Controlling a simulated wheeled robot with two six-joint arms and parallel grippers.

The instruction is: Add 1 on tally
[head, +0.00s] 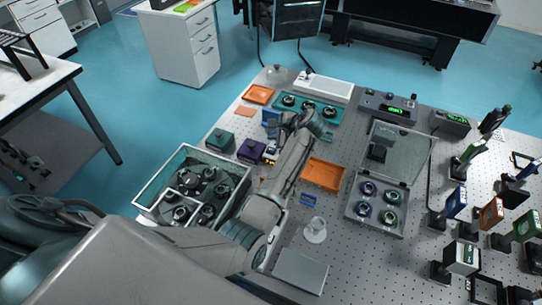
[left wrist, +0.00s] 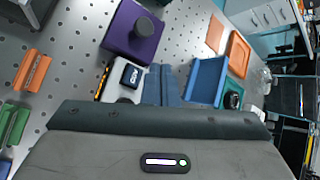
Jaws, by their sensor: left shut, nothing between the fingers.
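The tally, which I take to be the small white device with a dark blue square face, lies by the purple box in the head view (head: 270,153). In the left wrist view the tally (left wrist: 131,76) is just left of the fingers, its lower part hidden by my gripper body; its reading is too small to make out. My left gripper (head: 273,132) is over the table close to the tally, with its arm crossing in front. Its blue-grey fingers (left wrist: 163,84) are shut and empty in the left wrist view. I cannot tell whether they touch anything. My right gripper is not in view.
The purple box (left wrist: 133,32) with a dark knob stands beside the tally. A blue tray (left wrist: 207,80) is right of the fingers. An orange tray (head: 323,174), a glass beaker (head: 316,230) and a glass-walled case (head: 146,197) stand around the arm on the perforated table.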

